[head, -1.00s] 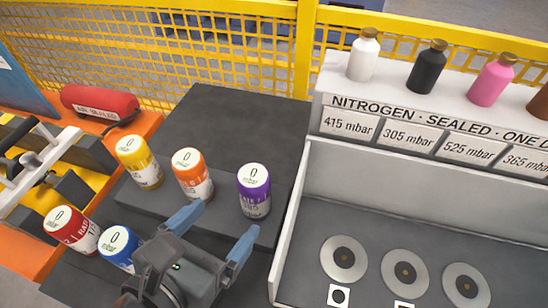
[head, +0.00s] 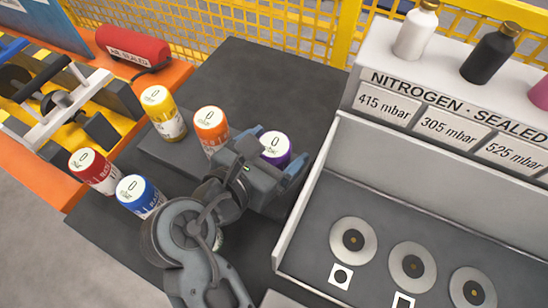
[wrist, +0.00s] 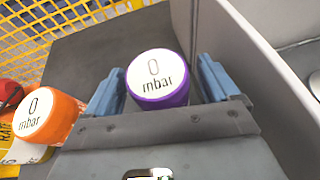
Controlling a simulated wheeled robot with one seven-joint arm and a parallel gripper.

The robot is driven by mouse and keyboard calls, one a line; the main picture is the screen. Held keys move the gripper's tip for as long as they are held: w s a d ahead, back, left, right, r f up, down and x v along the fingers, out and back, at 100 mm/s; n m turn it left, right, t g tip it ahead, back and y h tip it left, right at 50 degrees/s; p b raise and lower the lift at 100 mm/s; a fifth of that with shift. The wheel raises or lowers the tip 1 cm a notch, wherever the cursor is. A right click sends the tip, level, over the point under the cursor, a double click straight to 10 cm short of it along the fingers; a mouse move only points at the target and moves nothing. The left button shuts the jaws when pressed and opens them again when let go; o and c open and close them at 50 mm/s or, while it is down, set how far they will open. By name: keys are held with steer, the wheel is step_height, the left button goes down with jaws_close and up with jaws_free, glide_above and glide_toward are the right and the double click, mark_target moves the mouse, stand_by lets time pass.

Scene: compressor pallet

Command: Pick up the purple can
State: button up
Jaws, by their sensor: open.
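The purple can (head: 276,149) stands on the dark raised step, its white lid marked 0 mbar; my gripper hides much of its body in the head view. In the wrist view the purple can (wrist: 158,80) stands between the two blue fingers. My gripper (head: 274,158) is open around it, one finger on each side. In the wrist view the gripper (wrist: 160,85) shows a gap on both sides of the lid. I cannot tell how far down the fingers reach.
The orange can (head: 211,129) stands close to the left of my gripper. Yellow (head: 163,113), red (head: 93,171) and blue (head: 139,195) cans stand farther left. A grey tray wall (head: 312,205) rises close on the right. Yellow mesh fence (head: 215,20) runs behind.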

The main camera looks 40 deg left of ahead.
steer(key=c, duration=1.3)
